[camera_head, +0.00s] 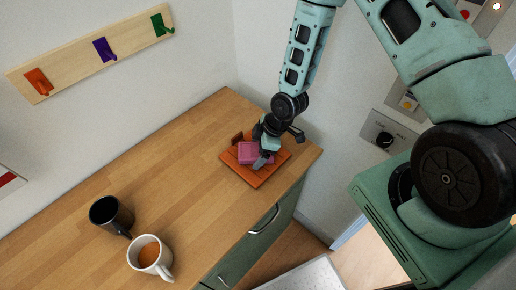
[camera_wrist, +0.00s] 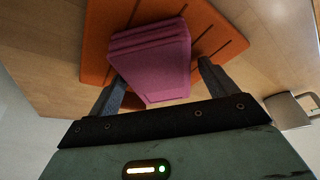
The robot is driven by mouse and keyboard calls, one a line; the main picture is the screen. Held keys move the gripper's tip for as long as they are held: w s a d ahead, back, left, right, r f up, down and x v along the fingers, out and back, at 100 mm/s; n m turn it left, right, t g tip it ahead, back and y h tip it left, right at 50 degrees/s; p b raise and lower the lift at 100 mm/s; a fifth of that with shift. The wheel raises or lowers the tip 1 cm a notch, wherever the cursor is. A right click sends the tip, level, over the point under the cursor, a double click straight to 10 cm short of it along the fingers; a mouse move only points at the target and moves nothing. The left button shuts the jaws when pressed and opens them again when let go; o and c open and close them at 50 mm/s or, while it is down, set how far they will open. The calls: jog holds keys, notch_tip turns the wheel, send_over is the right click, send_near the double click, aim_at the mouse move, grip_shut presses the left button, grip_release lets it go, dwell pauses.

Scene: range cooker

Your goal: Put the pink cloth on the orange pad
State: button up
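The pink cloth (camera_head: 249,152) is a folded, thick block. It lies on the orange pad (camera_head: 257,180), a square board near the right end of the wooden counter. My gripper (camera_head: 266,157) is low over the pad and partly hides the cloth. In the wrist view the cloth (camera_wrist: 155,60) sits between my two fingers, over the grooved orange pad (camera_wrist: 97,40). The fingers of my gripper (camera_wrist: 162,74) are apart. A gap shows between the cloth and the right finger; the left finger is close beside the cloth, and I cannot tell if it touches.
A black mug (camera_head: 108,212) and a white mug (camera_head: 150,257) with brown contents stand at the counter's front left. A rack with coloured hooks (camera_head: 101,48) is on the wall. The counter between mugs and pad is clear.

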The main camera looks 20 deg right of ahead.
jog(key=shift+r, duration=0.1)
jog(key=shift+d+r, duration=0.15)
jog(key=shift+r, duration=0.3)
jog(key=b+v, duration=0.2)
jog(key=v, duration=0.8)
jog(key=s+a+r+m+h, duration=0.1)
jog(key=s+a+r+m, duration=0.1)
jog(key=s+r, duration=0.4)
jog(key=s+a+r+m+g+h, duration=0.1)
jog(key=s+a+r+m, duration=0.1)
jog(key=s+a+r, duration=0.3)
jog(key=s+a+r+m+h, duration=0.1)
jog(key=s+a+r, duration=0.2)
jog(key=s+r, duration=0.5)
jog(key=shift+s+a+r+m+g+h, duration=0.2)
jog(key=shift+s+a+m+g+h, duration=0.1)
jog(key=shift+a+m+g, duration=0.1)
jog(key=shift+f, duration=0.1)
notch_tip(320, 180, down, 8)
jog(key=b, duration=0.9)
jog(key=shift+f, duration=0.2)
